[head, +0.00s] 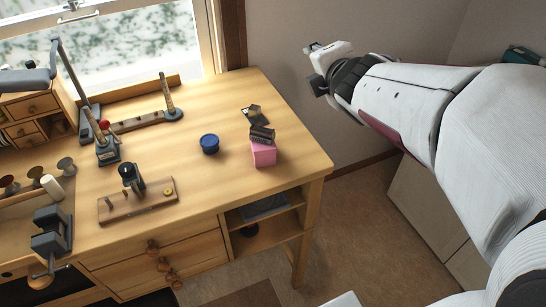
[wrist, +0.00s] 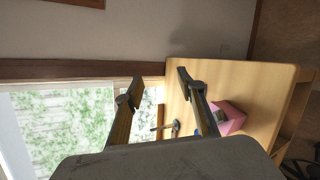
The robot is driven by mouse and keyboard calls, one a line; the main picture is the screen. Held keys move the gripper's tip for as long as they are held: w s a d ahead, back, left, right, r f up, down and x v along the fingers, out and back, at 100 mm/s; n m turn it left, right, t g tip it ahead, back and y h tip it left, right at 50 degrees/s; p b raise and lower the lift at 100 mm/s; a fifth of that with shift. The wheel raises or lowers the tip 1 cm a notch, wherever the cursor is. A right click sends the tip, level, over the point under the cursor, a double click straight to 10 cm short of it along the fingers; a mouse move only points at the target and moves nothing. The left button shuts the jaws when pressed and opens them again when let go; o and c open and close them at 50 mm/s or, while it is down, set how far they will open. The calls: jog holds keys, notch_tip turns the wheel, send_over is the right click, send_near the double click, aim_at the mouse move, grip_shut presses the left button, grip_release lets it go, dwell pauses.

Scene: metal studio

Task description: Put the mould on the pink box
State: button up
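The pink box (head: 263,155) stands near the right end of the wooden workbench, and it also shows in the wrist view (wrist: 232,120). A dark, ridged block (head: 262,133), which looks like the mould, appears to rest on top of the pink box. Another flat dark piece (head: 254,116) lies on the bench just behind it; I cannot tell what it is. My gripper (head: 314,66) is raised to the right of the bench, well apart from the box. In the wrist view its two fingers (wrist: 160,84) are spread, with nothing between them.
A round blue container (head: 209,143) stands left of the pink box. A wooden board with a dark tool (head: 138,197) lies near the front edge. A ring stick (head: 169,98), a lamp (head: 62,75) and a vise (head: 50,232) stand further left. Bench surface around the box is mostly clear.

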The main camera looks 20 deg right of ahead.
jog(key=s+a+f+m+g+y, duration=0.2)
jog(key=s+a+f+m, duration=0.3)
jog(key=s+a+m, duration=0.3)
jog(key=s+a+f+m+g+y, duration=0.2)
jog(key=s+a+f+m+g, duration=0.3)
jog(key=s+a+m, duration=0.4)
jog(key=s+m, duration=0.2)
jog(key=s, duration=0.5)
jog(key=shift+f, duration=0.15)
